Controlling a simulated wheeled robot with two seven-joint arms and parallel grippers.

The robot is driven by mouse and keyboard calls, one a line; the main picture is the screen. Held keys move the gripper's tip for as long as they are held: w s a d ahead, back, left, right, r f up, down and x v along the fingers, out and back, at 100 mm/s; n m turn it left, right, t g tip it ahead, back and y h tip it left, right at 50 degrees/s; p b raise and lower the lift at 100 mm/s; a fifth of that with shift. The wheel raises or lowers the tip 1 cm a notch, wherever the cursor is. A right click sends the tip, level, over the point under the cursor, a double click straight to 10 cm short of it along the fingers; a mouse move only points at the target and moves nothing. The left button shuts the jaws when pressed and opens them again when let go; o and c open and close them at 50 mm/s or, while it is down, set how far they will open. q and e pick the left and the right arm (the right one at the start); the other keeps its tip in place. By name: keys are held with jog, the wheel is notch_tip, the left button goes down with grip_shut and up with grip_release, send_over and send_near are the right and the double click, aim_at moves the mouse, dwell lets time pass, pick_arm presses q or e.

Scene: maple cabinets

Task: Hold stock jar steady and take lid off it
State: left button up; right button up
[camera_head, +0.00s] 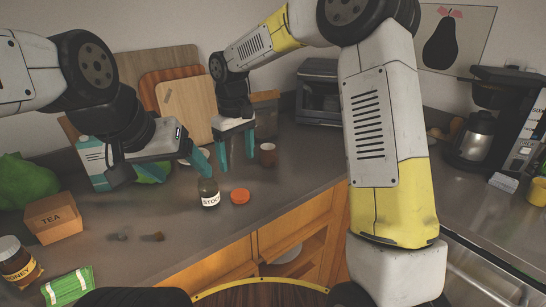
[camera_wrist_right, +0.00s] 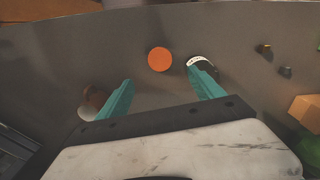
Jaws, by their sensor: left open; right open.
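The stock jar (camera_head: 208,194), dark with a white label, stands upright on the counter. Its top appears uncovered. An orange lid (camera_head: 240,196) lies flat on the counter just right of the jar, apart from it. My left gripper (camera_head: 168,174) is open, behind and left of the jar, with one finger close to the jar's top in the picture. My right gripper (camera_head: 237,168) is open and empty above and behind the lid. In the right wrist view the lid (camera_wrist_right: 159,60) shows beyond the open fingers, and the right-hand finger partly hides the jar (camera_wrist_right: 198,61).
A brown cup (camera_head: 267,154) stands right of my right gripper. A tea box (camera_head: 53,218), a honey jar (camera_head: 17,262) and a green packet (camera_head: 68,287) are at the left. Two small dark items (camera_head: 153,237) lie in front. Cutting boards (camera_head: 187,105) lean behind.

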jog(key=s+d+r+m+t, duration=0.3)
jog(key=s+d+r+m, duration=0.1)
jog(key=s+d+r, duration=0.85)
jog(key=s+d+f+m+t+y, duration=0.1)
jog(key=s+d+m+t+y, duration=0.1)
jog(key=s+d, duration=0.5)
jog(key=s+m+t, duration=0.1)
jog(key=s+m, duration=0.1)
jog(key=s, duration=0.1)
jog(key=shift+d+f, duration=0.3)
jog(key=shift+f, duration=0.1)
